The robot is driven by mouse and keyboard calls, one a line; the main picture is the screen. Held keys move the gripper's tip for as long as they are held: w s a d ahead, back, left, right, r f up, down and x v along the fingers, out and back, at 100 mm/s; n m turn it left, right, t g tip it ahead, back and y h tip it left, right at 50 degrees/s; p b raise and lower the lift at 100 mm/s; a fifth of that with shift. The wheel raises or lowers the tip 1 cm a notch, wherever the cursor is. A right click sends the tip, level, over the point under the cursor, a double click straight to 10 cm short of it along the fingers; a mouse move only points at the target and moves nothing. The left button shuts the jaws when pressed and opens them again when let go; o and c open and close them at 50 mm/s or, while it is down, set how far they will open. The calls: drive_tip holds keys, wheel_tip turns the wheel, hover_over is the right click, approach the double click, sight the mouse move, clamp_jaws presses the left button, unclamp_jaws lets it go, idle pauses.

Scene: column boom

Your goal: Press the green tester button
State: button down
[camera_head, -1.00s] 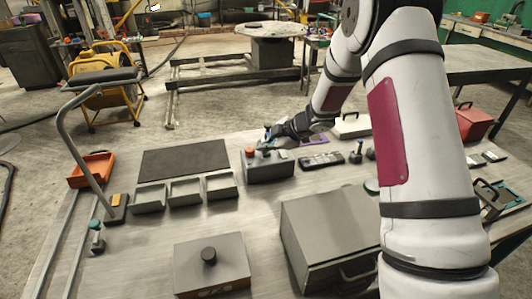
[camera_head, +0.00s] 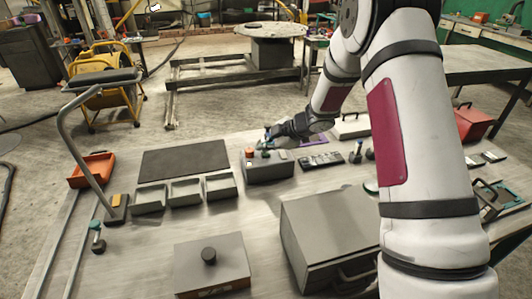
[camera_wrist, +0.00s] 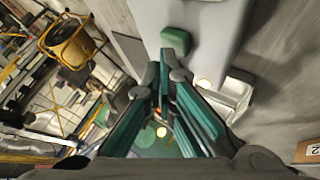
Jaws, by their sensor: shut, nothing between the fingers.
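The tester is a grey box (camera_head: 268,172) in the middle of the bench in the head view. An orange button (camera_head: 249,153) and the green tester button (camera_head: 265,154) stand on its top. My gripper (camera_head: 267,138) is shut and empty, just above and behind the green button in this view. In the wrist view the green button (camera_wrist: 177,39) shows on a light grey surface, just beyond my closed teal fingertips (camera_wrist: 168,60). I cannot tell whether they touch it. A small pale spot (camera_head: 249,164) shows on the box front.
Three grey trays (camera_head: 186,191) and a dark mat (camera_head: 185,158) lie left of the tester. A black multi-socket strip (camera_head: 321,161) lies to its right. A large grey case (camera_head: 325,230) and a box with a black knob (camera_head: 211,268) stand nearer.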

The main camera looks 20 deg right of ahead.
sight(265, 154)
drive_tip(key=shift+r, duration=0.55)
drive_tip(key=shift+r+p, duration=1.25)
drive_tip(key=shift+r, duration=1.25)
